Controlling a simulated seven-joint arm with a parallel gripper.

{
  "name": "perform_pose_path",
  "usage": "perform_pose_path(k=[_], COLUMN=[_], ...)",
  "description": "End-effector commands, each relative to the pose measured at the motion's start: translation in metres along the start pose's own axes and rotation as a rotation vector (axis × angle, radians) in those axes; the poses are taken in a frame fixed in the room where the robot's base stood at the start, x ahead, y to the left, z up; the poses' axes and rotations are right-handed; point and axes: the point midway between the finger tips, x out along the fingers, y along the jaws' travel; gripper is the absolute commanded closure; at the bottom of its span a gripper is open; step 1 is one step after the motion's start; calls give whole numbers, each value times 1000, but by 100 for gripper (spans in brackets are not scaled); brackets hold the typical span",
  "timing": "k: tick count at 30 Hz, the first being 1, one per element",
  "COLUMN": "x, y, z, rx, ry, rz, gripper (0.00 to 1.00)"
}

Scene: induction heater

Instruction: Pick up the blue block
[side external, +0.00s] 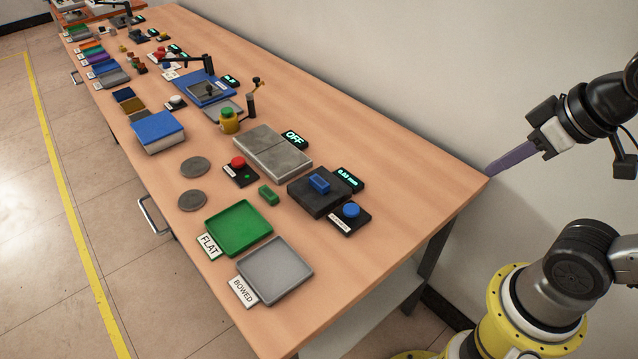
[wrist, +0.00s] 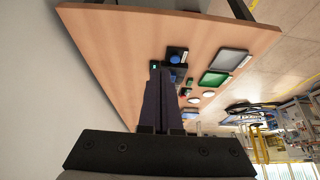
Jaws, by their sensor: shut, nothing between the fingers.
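A small blue block (side external: 319,183) lies on a dark square plate (side external: 313,198) near the table's right end, with a lit readout beside it. My gripper (side external: 490,170) is at the right, well away from the block, near the table's far right corner in the side view. Its long dark purple fingers are closed together with nothing between them. In the wrist view the gripper (wrist: 160,68) points toward the table. There its fingers partly cover the area around the dark plate, and I cannot clearly make out the block.
A blue round button (side external: 351,210) on a black base sits right of the block. A green block (side external: 268,195), grey slab (side external: 272,151), green FLAT tray (side external: 239,228) and grey BOWED tray (side external: 275,270) are near. A wall runs along the back. The table's right end is clear.

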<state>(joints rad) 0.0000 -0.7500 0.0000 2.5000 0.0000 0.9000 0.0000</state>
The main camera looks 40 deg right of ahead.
Motion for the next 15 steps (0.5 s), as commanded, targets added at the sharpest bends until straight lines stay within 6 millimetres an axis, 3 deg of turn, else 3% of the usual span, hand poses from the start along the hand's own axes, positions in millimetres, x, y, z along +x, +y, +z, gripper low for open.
perform_pose_path(k=[11,12,15], x=[0,0,0], y=[0,0,0], z=[0,0,0], rx=[0,0,0], ry=[0,0,0], rz=[0,0,0], gripper=[100,98,80])
